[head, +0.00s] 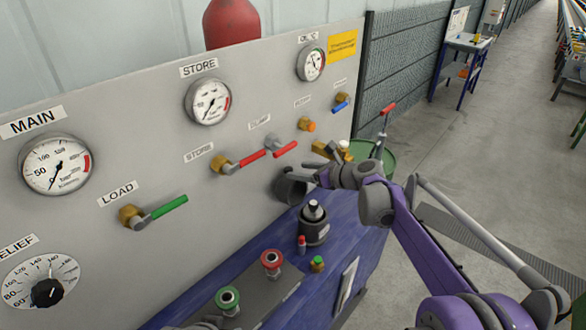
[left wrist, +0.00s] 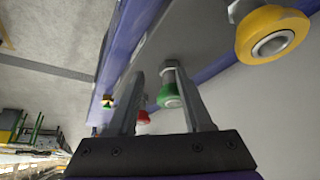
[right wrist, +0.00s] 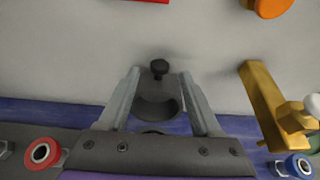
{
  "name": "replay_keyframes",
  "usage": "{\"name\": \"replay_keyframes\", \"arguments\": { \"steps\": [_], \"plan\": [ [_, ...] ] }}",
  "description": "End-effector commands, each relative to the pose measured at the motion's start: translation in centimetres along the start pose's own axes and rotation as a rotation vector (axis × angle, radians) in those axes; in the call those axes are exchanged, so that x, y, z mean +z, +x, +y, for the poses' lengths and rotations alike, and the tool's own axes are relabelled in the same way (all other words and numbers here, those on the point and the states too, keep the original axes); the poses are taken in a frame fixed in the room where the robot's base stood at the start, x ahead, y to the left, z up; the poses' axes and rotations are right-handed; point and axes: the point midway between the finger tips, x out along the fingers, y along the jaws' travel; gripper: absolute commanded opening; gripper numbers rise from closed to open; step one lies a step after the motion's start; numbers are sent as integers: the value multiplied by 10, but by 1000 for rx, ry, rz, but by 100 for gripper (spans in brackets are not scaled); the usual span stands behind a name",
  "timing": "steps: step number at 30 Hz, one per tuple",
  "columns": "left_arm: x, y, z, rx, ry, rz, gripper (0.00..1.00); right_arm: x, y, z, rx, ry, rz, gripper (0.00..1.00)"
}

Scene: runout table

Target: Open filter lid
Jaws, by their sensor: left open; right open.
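The filter housing (head: 314,234) is a dark round cup on the blue bench, with a grey element showing in its open top. The dark grey filter lid (head: 289,188) stands tilted up behind it, near the panel. In the right wrist view the lid (right wrist: 157,107) and its black knob (right wrist: 160,68) show between my fingers. My right gripper (head: 307,172) is open at the lid; contact cannot be told. My left gripper (left wrist: 153,72) is open, with a green coupling (left wrist: 169,97) showing between and beyond its fingers. The head view does not show its fingers clearly.
Green (head: 228,298) and red (head: 271,262) couplings stand on the bench front. The panel carries gauges and valve levers, including a red lever (head: 285,149) above the lid. A brass fitting (right wrist: 262,100) stands right of my right gripper. A green bin (head: 374,160) is beyond the bench.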

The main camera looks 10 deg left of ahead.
Motion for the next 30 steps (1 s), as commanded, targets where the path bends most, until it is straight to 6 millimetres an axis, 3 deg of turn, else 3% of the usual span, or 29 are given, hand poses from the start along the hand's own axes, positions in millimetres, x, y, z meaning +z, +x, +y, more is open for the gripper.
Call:
{"name": "replay_keyframes", "arguments": {
  "steps": [7, 18, 27, 30],
  "plan": [
    [-7, -5, 0, 0, 0, 7, 50, 1, 33, 0, 1, -1, -1, 65],
    [-7, -5, 0, 0, 0, 8, 50, 0, 39, 0, 0, 0, 1, 65],
    [-7, -5, 0, 0, 0, 8, 50, 0, 39, 0, 0, 0, 1, 13],
    [-7, -5, 0, 0, 0, 8, 50, 0, 39, 0, 0, -1, 1, 0]
  ]
}}
